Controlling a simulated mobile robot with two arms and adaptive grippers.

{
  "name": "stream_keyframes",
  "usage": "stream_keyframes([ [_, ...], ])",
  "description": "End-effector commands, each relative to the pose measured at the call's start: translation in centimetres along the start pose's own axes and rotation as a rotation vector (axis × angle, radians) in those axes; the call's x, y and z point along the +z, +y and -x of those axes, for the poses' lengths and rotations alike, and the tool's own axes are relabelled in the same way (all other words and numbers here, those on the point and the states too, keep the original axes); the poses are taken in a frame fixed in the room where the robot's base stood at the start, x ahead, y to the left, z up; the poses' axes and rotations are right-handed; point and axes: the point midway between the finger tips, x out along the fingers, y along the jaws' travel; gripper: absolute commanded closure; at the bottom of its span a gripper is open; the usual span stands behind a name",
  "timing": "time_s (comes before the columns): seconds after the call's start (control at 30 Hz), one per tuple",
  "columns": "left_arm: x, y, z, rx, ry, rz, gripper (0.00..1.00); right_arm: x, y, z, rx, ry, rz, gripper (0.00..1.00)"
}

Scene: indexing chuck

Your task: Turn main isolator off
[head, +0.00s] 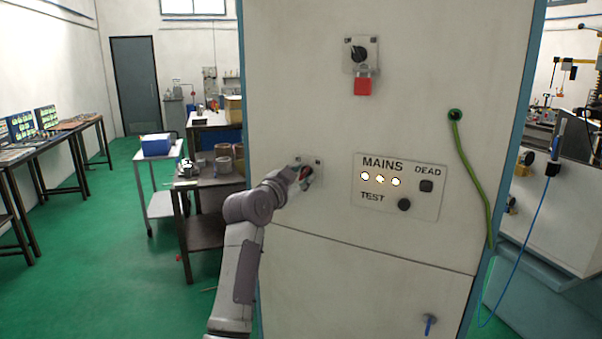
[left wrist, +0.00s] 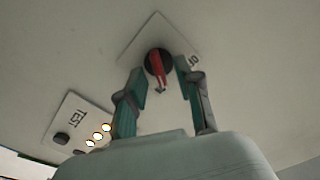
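The main isolator shows in the left wrist view as a red handle (left wrist: 157,66) on a black round base, on a pale square plate (left wrist: 140,45) with a partly hidden mark at its right corner. In the head view its plate (head: 318,163) is mostly behind my left gripper (head: 306,174). In the left wrist view my left gripper (left wrist: 160,70) is open, with one finger on each side of the red handle. Gaps show between fingertips and handle; depth is hard to judge. My right gripper is in neither view.
A MAINS/TEST panel (head: 425,205) with three lit lamps sits right of the isolator. Above is another rotary switch (head: 359,53) with a red padlock (head: 362,87). A green cable (head: 478,170) hangs down the cabinet's right side. A trolley (head: 215,184) stands at left.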

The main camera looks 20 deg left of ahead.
Motion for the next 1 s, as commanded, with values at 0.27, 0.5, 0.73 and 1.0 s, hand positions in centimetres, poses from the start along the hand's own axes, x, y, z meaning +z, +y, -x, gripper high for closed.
stream_keyframes([
  [0.27,0.03,0.01,-0.03,0.000,0.000,0.001,0.72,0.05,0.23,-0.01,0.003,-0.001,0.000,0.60],
  [0.5,0.04,0.02,-0.01,0.000,0.000,0.001,1.00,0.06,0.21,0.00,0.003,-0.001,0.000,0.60],
  [0.73,0.03,0.02,-0.01,0.001,-0.001,0.007,1.00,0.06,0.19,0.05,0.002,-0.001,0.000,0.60],
  [1.0,-0.02,-0.06,-0.04,0.001,-0.002,0.094,1.00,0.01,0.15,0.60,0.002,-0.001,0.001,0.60],
])
